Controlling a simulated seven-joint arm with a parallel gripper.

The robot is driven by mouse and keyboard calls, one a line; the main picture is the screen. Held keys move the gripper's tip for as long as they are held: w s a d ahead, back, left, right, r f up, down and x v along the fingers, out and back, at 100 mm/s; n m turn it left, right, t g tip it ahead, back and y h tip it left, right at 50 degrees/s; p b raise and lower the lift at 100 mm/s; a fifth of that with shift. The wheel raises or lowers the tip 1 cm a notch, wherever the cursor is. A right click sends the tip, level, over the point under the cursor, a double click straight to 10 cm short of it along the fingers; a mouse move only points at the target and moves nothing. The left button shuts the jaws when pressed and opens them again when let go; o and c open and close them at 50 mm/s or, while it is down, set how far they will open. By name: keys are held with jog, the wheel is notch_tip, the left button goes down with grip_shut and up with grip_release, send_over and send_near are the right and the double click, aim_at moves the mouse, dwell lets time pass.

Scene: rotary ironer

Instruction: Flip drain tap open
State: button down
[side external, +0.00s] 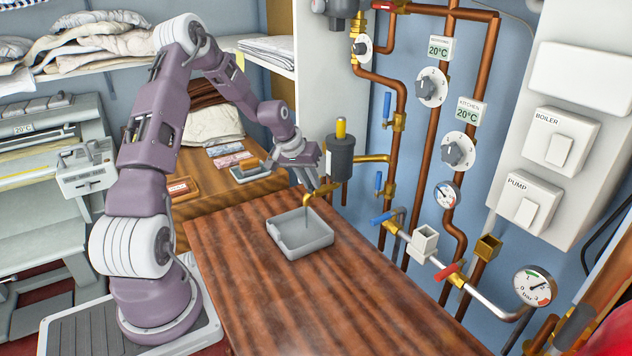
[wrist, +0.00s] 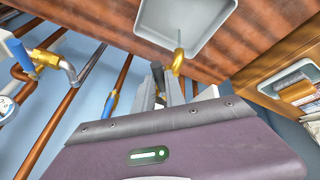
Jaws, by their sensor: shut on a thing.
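The brass drain tap (side external: 317,194) projects over the bench from below a dark grey cylinder (side external: 340,158) with a yellow top. Its spout points down above a grey square tray (side external: 312,244), with a thin line below it. My gripper (side external: 318,183) is at the tap, fingers pointing down. In the wrist view, the brass spout (wrist: 178,60) is just beyond my fingers (wrist: 168,88). A dark lever (wrist: 158,74) stands between the fingers, and my gripper is shut on it. The fingers hide part of the lever, so its exact angle is hard to tell.
Copper pipes (side external: 431,150) with blue-handled valves (side external: 387,105) and dials run along the wall at right. A horizontal pipe (side external: 490,297) with a red handle and gauge (side external: 534,286) borders the bench. The wooden bench top (side external: 340,305) is clear in front of the tray.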

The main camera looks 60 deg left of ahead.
jog(key=shift+s+a+m+g+h, duration=0.15)
jog(key=shift+a+m+h, duration=0.45)
jog(key=shift+m, duration=0.65)
jog(key=shift+s+a+m+g+h, duration=0.15)
jog(key=shift+a+m+h, duration=0.4)
jog(key=shift+m, duration=0.65)
jog(key=shift+s+a+m+h, duration=0.15)
jog(key=shift+a+m+h, duration=0.4)
jog(key=shift+m, duration=0.7)
jog(key=shift+a+f, duration=0.1)
jog(key=c, duration=1.7)
grip_release()
